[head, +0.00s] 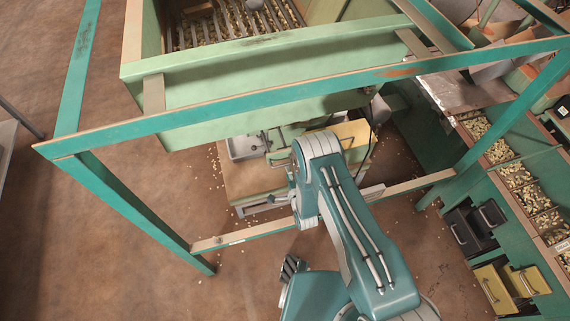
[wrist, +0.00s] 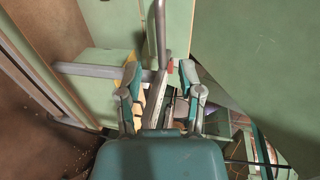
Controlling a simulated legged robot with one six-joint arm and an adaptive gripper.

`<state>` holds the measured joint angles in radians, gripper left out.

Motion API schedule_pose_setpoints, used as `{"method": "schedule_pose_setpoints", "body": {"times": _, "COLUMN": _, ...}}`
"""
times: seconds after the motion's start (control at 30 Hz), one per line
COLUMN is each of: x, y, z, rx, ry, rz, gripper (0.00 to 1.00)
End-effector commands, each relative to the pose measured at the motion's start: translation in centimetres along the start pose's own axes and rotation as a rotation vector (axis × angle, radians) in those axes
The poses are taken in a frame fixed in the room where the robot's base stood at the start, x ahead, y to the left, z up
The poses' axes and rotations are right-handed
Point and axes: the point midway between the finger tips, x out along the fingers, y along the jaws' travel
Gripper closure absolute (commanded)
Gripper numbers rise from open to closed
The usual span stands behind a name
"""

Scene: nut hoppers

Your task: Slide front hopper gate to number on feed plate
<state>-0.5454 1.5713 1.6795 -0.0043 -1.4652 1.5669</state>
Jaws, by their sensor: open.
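The large green hopper (head: 250,95) stands in a teal frame in the head view, with nuts on slats inside it. My arm reaches under its front edge. My gripper (wrist: 160,73) is open in the wrist view, its two teal-grey fingers apart. An upright grey metal bar (wrist: 160,32) runs down between the fingertips, with a small red part (wrist: 170,64) at its lower end. I cannot tell whether the fingers touch it. A level grey bar (wrist: 90,70) runs in from the left. I cannot make out which part is the gate, and no feed plate number is readable.
The teal frame's front rail (head: 300,107) and lower wooden rail (head: 265,233) cross around my arm. A metal tray (head: 245,146) and a yellow part (head: 350,132) sit below the hopper. Nut-filled bins (head: 520,180) line the right.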

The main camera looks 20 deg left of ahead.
Motion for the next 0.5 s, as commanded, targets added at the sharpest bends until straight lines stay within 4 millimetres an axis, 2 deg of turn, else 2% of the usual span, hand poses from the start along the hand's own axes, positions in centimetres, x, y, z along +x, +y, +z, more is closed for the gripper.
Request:
{"method": "schedule_pose_setpoints", "body": {"times": 0.1, "x": 2.2, "y": -0.1, "z": 0.0, "rx": 0.0, "ry": 0.0, "rz": -0.003, "gripper": 0.52}}
{"method": "schedule_pose_setpoints", "body": {"times": 0.2, "x": 3.5, "y": 0.0, "z": 0.0, "rx": 0.0, "ry": 0.0, "rz": -0.001, "gripper": 0.52}}
{"method": "schedule_pose_setpoints", "body": {"times": 0.33, "x": 4.6, "y": 0.0, "z": -0.1, "rx": 0.0, "ry": 0.0, "rz": 0.0, "gripper": 0.52}}
{"method": "schedule_pose_setpoints", "body": {"times": 0.5, "x": 5.1, "y": 0.0, "z": -0.1, "rx": 0.0, "ry": 0.0, "rz": 0.0, "gripper": 0.52}}
